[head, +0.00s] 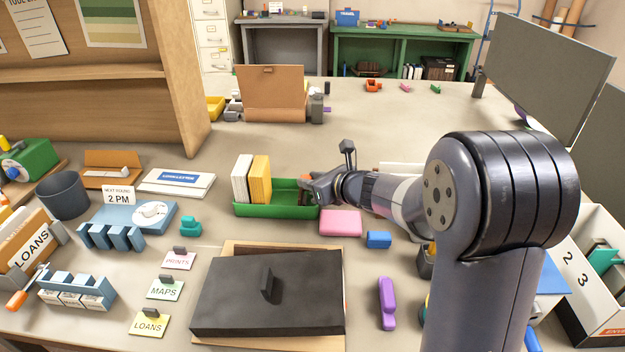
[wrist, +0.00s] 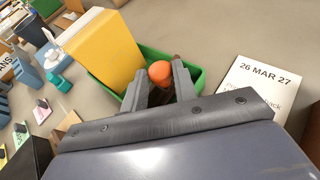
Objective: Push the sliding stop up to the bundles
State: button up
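A green tray (head: 275,212) stands mid-table with a white bundle (head: 242,179) and a yellow bundle (head: 260,180) upright side by side at its left end. The yellow bundle (wrist: 105,48) also shows large in the wrist view. My gripper (head: 307,186) is low at the tray's right end, apart from the bundles. In the wrist view an orange knob (wrist: 160,72), seemingly part of the sliding stop, sits between my fingertips (wrist: 162,84). The fingers are apart, but whether they grip the knob is unclear. The rest of the stop is hidden.
A pink block (head: 340,223) and a blue block (head: 379,240) lie just right of the tray. A dated white card (wrist: 258,88) lies beside it. A black lidded box (head: 268,305) stands in front. Bare tray floor separates the gripper from the yellow bundle.

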grip_shut()
jog(key=shift+a, duration=0.1)
jog(key=a+b, duration=0.1)
jog(key=a, duration=0.4)
jog(key=shift+w+a+b, duration=0.1)
jog(key=shift+b, duration=0.2)
jog(key=shift+o, duration=2.3)
grip_release()
